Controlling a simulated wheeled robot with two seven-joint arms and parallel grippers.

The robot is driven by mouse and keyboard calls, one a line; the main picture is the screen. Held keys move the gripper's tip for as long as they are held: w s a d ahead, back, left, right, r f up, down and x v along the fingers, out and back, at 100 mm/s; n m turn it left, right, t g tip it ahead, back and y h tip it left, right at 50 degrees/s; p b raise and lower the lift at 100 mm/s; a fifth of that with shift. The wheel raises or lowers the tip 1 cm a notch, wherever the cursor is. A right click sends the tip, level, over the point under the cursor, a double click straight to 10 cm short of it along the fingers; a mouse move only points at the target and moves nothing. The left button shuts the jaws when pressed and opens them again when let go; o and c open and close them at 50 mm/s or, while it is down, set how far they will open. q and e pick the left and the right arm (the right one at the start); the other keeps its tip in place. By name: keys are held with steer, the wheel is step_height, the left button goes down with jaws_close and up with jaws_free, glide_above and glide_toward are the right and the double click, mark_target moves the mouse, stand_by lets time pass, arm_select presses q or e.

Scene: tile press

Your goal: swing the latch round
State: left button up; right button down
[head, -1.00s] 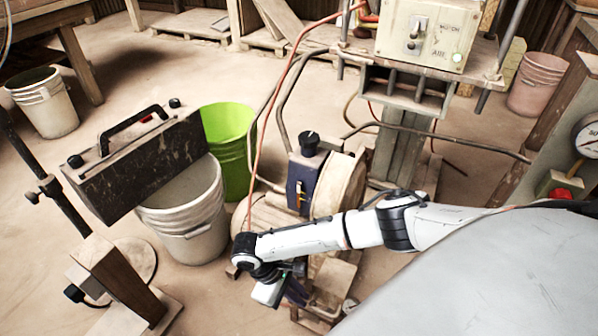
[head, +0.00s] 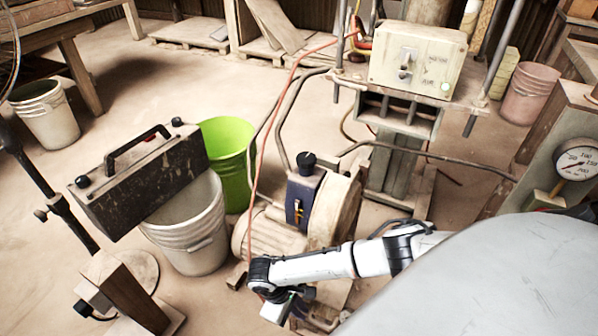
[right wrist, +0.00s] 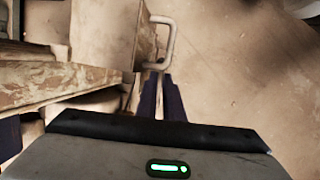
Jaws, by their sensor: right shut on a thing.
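The latch seems to be the pale bent metal bar (right wrist: 172,30) at the top middle of the right wrist view, beside a dusty box-like block. My right gripper's two dark fingers (right wrist: 161,88) are close together, with their tips at the lower end of this bar; they are shut on it. In the head view my right gripper (head: 291,306) is low in the middle, in front of the motor-like machine, and the bar cannot be made out there. My left gripper is not in view.
The dusty machine (head: 325,205) stands just behind my right gripper. A white bucket (head: 190,235) and a green bucket (head: 228,150) stand left of it. A control box (head: 418,60) and a pressure gauge (head: 578,160) are at the right. A wooden post (head: 125,290) is at lower left.

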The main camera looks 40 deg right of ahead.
steer(key=shift+w+a, duration=0.1)
steer(key=c, duration=2.2)
jaws_free()
steer(key=shift+r, duration=0.1)
arm_select(q)
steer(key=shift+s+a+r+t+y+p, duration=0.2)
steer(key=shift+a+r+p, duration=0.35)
steer(key=shift+p, duration=0.55)
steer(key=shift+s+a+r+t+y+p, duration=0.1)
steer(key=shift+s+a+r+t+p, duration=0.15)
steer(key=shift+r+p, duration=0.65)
arm_select(e)
steer(key=shift+v, duration=5.1)
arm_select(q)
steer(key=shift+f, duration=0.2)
